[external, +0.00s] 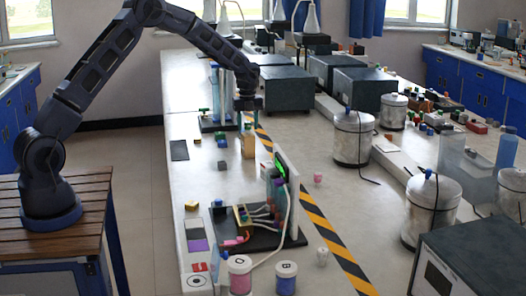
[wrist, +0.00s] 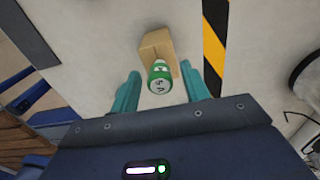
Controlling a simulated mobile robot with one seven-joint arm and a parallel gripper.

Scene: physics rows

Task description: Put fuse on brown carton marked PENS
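My gripper (external: 249,112) hangs over the far part of the bench, pointing down above a brown carton (external: 248,147). In the wrist view, my gripper's two teal fingers (wrist: 160,68) are spread apart. A small white and green cylinder with dark marks on its end, seemingly the fuse (wrist: 160,83), shows between them, with a gap on each side. The brown carton (wrist: 157,45) lies just beyond the cylinder in that view. I cannot tell whether the cylinder stands on the carton or in front of it. No PENS marking is readable.
A yellow-black striped tape (external: 322,228) runs along the bench right of the carton. A device with a green screen (external: 280,170) and wires stands nearer. Small coloured blocks lie to the left. Metal canisters (external: 352,138) stand on the right.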

